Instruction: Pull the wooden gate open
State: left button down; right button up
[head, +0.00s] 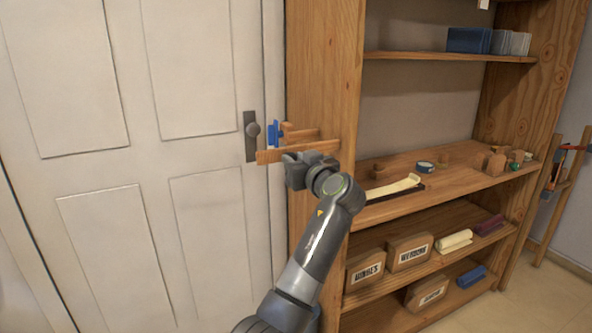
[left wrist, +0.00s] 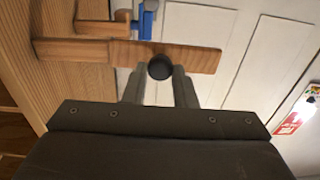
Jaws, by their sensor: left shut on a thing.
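The wooden gate (head: 270,156) is a small flat wooden bar jutting out at the left edge of the shelf unit, in front of the white door. In the left wrist view the gate (left wrist: 205,60) runs across the top, with a dark round knob (left wrist: 160,67) on its face. My left gripper (head: 290,158) is at the bar; in the left wrist view its fingers (left wrist: 160,78) are closed on the knob from both sides. A blue latch piece (head: 273,134) stands behind the bar. My right gripper is not in view.
The white door (head: 90,190) has a grey handle plate with a knob (head: 253,130) just left of the gate. The wooden shelf unit (head: 325,60) stands close on the right, holding labelled boxes (head: 408,252), rolled cloths and small items.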

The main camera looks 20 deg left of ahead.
pick_arm(q)
jog(key=shift+r, duration=0.1)
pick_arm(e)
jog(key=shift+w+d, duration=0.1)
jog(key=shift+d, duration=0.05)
pick_arm(q)
jog(key=c, duration=1.2)
grip_release()
jog(key=shift+w, duration=0.1)
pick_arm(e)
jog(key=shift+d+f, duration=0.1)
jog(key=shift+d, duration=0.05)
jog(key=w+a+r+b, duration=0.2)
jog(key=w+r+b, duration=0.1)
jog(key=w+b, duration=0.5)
pick_arm(q)
jog(key=shift+b+v, duration=4.1)
jog(key=shift+v, duration=4.6)
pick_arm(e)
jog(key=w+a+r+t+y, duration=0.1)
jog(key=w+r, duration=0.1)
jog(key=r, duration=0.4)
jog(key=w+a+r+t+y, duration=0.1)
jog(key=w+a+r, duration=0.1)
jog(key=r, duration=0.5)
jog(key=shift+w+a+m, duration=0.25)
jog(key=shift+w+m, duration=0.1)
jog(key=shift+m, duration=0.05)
